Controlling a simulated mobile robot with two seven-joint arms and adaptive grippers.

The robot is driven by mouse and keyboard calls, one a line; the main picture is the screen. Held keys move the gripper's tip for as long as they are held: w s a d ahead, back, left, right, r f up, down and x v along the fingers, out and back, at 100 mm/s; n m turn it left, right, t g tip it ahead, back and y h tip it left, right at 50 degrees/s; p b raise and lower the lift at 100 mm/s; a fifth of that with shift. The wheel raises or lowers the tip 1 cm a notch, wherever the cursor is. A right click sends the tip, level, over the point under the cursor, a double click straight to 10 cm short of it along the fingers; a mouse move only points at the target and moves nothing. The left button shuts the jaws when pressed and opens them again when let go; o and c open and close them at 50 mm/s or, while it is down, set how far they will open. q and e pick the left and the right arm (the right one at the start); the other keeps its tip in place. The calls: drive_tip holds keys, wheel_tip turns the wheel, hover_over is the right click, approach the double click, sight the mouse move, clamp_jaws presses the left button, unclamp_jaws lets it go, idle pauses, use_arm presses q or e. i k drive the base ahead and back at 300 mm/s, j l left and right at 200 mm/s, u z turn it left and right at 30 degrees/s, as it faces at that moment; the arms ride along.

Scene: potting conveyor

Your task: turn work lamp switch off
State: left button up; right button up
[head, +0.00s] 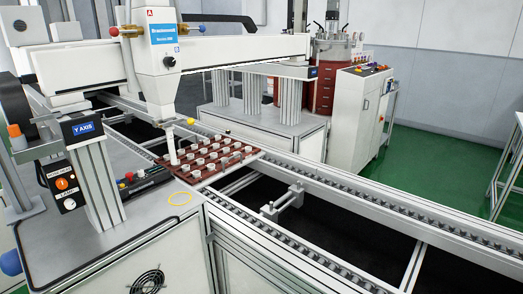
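A small dark switch box (62,186) is fixed at the left, beside the grey post under the blue "Y AXIS" sign. It carries an orange-red round control (62,184) and, below it, a small pale control (70,204). The picture is too small to tell which control the label belongs to or how either is set. Neither of my grippers shows in the head view.
A white gantry with a dispensing head (162,50) stands over a dark red tray (208,160) of small pale parts on the conveyor rails. A control cabinet (357,115) stands behind.

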sight(70, 204)
drive_tip(key=u, duration=1.3)
